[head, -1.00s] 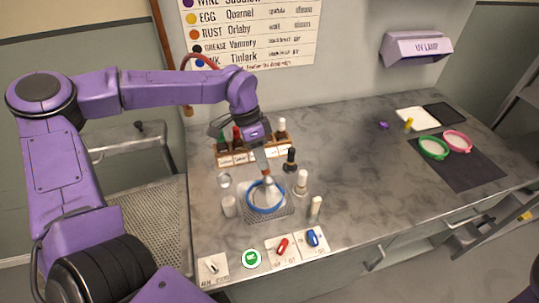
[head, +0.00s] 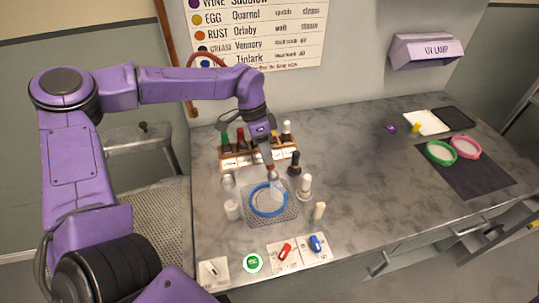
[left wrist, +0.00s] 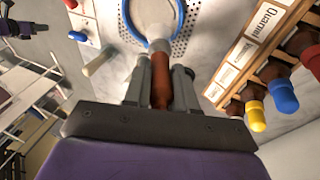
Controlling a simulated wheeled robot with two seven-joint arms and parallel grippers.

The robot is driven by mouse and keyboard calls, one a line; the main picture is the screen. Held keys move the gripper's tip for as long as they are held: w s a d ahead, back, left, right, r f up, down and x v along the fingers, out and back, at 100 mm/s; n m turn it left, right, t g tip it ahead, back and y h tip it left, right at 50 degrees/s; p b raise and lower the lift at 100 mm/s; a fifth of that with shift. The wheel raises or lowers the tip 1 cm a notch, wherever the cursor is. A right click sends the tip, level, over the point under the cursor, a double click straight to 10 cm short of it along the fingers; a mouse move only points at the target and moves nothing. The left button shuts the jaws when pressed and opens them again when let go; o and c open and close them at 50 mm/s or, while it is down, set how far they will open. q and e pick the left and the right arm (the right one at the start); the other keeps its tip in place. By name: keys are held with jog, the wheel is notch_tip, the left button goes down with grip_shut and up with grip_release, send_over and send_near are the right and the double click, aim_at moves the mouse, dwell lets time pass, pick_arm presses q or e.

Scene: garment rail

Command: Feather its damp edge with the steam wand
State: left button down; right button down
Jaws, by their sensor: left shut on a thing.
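My left gripper (head: 270,167) is shut on a wand with a brown grip and a pale nozzle (head: 276,189), pointing down. In the left wrist view the brown grip (left wrist: 160,82) sits between the fingers. The nozzle is over the far right part of a blue hoop (head: 252,203) with pale cloth (head: 266,202) in it. The hoop lies on a perforated metal tray (head: 289,215). I cannot tell whether the nozzle touches the cloth, and no damp edge can be made out. A purple and dark part, perhaps my right gripper (left wrist: 22,28), shows small in the left wrist view.
A labelled bottle rack (head: 240,161) stands behind the tray. A dark bottle (head: 294,165), white bottle (head: 305,187) and pale pegs (head: 232,210) stand close around. Switch cards (head: 299,255) lie in front. Green (head: 430,148) and pink (head: 478,149) hoops lie right; the middle right counter is clear.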

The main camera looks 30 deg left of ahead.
pick_arm(q)
jog(key=shift+s+a+p, duration=1.7)
jog(key=shift+s+p, duration=1.9)
jog(key=shift+p, duration=0.2)
jog(key=w+d+b, duration=0.1)
jog(key=d+b, duration=0.5)
jog(key=shift+w+d, duration=0.25)
jog(key=shift+w, duration=0.1)
